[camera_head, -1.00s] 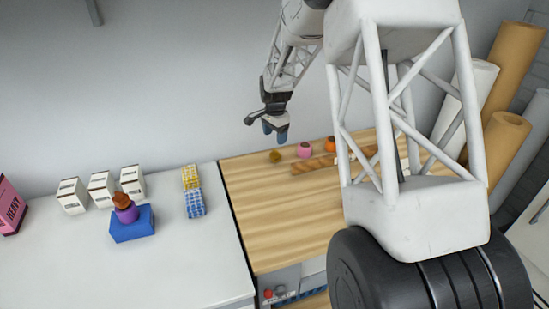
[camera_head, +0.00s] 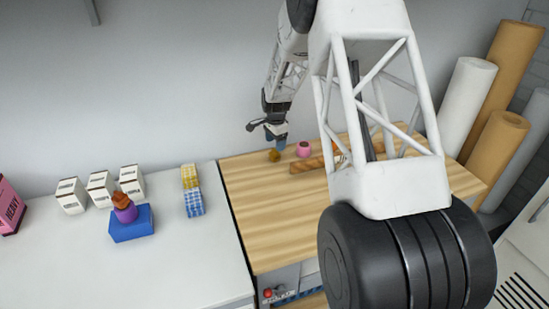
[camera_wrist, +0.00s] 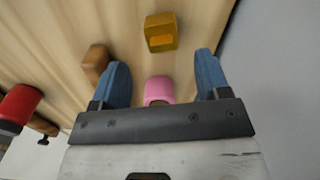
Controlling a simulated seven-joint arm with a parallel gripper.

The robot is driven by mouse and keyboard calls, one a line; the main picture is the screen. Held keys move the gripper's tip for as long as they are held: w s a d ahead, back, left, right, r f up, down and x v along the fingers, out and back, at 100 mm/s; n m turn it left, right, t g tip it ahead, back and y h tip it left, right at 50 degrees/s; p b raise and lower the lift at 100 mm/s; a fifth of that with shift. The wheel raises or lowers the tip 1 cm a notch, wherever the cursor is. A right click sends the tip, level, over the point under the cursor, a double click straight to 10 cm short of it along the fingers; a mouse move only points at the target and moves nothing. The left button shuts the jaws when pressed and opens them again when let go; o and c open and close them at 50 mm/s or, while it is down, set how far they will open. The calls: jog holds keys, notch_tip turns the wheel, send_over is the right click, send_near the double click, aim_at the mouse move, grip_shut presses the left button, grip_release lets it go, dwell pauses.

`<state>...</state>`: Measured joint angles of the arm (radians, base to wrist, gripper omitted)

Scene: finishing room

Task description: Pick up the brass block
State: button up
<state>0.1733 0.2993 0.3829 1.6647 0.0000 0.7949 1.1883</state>
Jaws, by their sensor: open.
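The brass block (camera_head: 274,155) is a small golden piece on the wooden tabletop near the wall. In the wrist view it (camera_wrist: 161,33) lies beyond my fingertips, a little right of centre, with a brighter raised or lit part on its near side. My gripper (camera_head: 277,138) is just above and close to it in the head view. In the wrist view the two blue fingers (camera_wrist: 160,72) are spread apart, with nothing held between them. The block is apart from both fingers in that view.
A pink piece (camera_wrist: 159,90) lies low between the fingers; it also stands right of the brass block (camera_head: 303,149). A brown wooden piece (camera_wrist: 95,63) lies near the left finger. A red-topped object (camera_wrist: 20,103) is farther left. A wall (camera_wrist: 270,75) rises on the right.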

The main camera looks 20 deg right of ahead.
aim_at(274, 150)
jog(key=shift+f, duration=0.8)
jog(key=shift+f, duration=0.1)
jog(key=shift+w+a+f, duration=0.1)
jog(key=shift+a+f, duration=0.05)
jog(key=shift+f, duration=2.35)
jog(key=shift+c, duration=0.3)
jog(key=c, duration=1.1)
jog(key=shift+r, duration=0.2)
